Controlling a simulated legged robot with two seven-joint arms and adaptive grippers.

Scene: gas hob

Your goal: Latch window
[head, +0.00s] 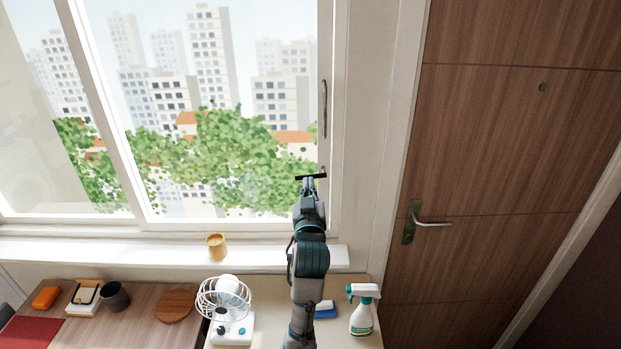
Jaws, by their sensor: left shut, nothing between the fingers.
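The window (215,222) has a white frame, with a sliding pane whose right edge meets the frame post. A thin dark vertical handle (324,112) is on the right edge of the pane. A small latch-like piece (323,170) shows below it, partly hidden by my gripper. My left gripper (311,177) is shut and empty, at the lower right of the pane, right next to that small piece. I cannot tell whether they touch or how the latch is set. My right gripper is out of view.
A white sill (150,251) runs below the window, with a yellow cup (216,246) on it. A white fan (228,308), a spray bottle (363,312) and a blue brush or sponge (326,308) stand near my arm. A wooden door (500,150) with a lever handle is on the right.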

